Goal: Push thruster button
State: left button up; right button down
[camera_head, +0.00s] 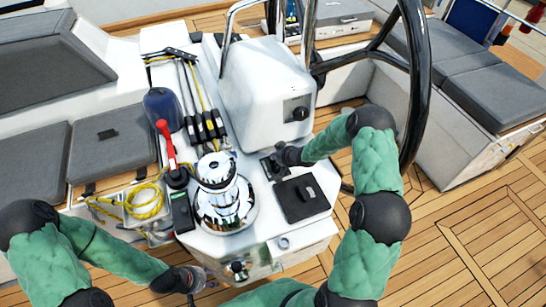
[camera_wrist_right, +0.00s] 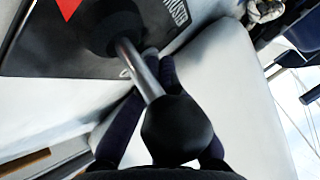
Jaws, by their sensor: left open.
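My right gripper (camera_head: 281,157) is over a small black control panel (camera_head: 272,167) on the white console. In the right wrist view, a metal lever with a black round knob (camera_wrist_right: 176,130) crosses in front of my right gripper's dark fingers (camera_wrist_right: 160,62). The fingers converge with their tips close together and look shut. The panel (camera_wrist_right: 60,45) there bears a red triangle and partly cut-off white lettering. I cannot make out a thruster button. My left gripper (camera_head: 196,284) is open and low, beside the console's near left corner.
A chrome winch (camera_head: 222,205) and a red-handled lever (camera_head: 167,143) stand on the console, left of my right gripper. A black square hatch (camera_head: 302,198) lies just nearer. The steering wheel (camera_head: 417,85) rises at right. Yellow rope (camera_head: 145,203) lies at left.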

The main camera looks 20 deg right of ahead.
jog(key=shift+a, duration=0.2)
jog(key=shift+w+r+p, duration=0.15)
jog(key=shift+r+p, duration=0.4)
jog(key=shift+r, duration=0.15)
notch_tip(320, 180, up, 5)
jog(key=p, duration=0.4)
jog(key=shift+d+r, duration=0.1)
dwell(0.9)
jog(key=r+p, duration=0.3)
jog(key=p, duration=0.1)
jog(key=shift+w+d+r+p, duration=0.1)
jog(key=shift+w+r+p, duration=0.1)
jog(key=shift+r+p, duration=0.15)
jog(key=shift+f, duration=0.1)
